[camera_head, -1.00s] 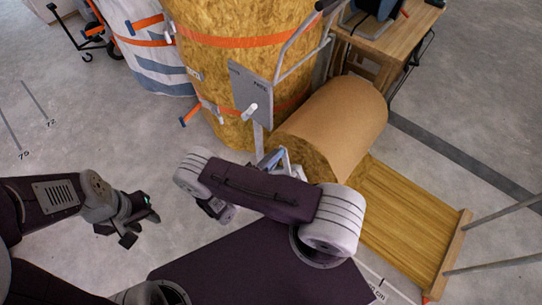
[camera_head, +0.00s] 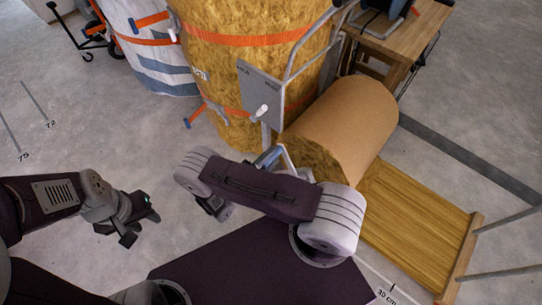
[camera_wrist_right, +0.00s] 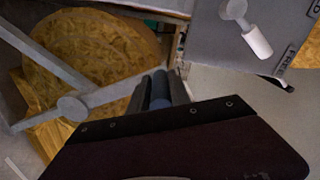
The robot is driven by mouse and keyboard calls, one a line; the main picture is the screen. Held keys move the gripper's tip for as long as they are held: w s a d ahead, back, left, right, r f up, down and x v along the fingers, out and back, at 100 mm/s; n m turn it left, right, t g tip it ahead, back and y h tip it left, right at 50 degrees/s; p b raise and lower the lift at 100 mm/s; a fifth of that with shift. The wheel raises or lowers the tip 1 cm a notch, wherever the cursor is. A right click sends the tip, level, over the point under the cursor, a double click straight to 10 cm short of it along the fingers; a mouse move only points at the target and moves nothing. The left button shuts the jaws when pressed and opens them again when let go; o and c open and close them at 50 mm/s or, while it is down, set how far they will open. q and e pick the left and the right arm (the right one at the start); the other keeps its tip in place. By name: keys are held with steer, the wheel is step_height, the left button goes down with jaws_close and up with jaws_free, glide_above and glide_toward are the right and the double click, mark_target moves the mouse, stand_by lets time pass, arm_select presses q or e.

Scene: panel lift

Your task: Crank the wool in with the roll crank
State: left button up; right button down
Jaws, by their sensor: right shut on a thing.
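The wool roll (camera_head: 345,125), yellow with a tan outer face, lies at the head of a flat wooden-yellow bed (camera_head: 415,220). The grey roll crank (camera_head: 268,157) is at its near end, partly hidden behind my right arm. In the right wrist view, the crank's grey arms and round hub (camera_wrist_right: 72,107) cross in front of the roll's end (camera_wrist_right: 95,50). My right gripper (camera_wrist_right: 160,92) is shut on the blue-grey crank handle (camera_wrist_right: 160,88); in the head view my arm hides the fingers. My left gripper (camera_head: 141,226) is open and empty above bare floor, away from the roll.
A grey plate with a white-knobbed lever (camera_head: 262,110) stands beside the crank; "FREE" reads near it in the wrist view. Tall strapped wool bales (camera_head: 240,55) and a white bag (camera_head: 150,50) stand behind. A wooden bench (camera_head: 405,40) is at back right. Floor at left is clear.

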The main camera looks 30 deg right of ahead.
steer(key=shift+f, duration=0.1)
steer(key=c, duration=1.2)
jaws_free()
steer(key=p+v, duration=0.1)
steer(key=v, duration=0.8)
steer(key=shift+a, duration=0.1)
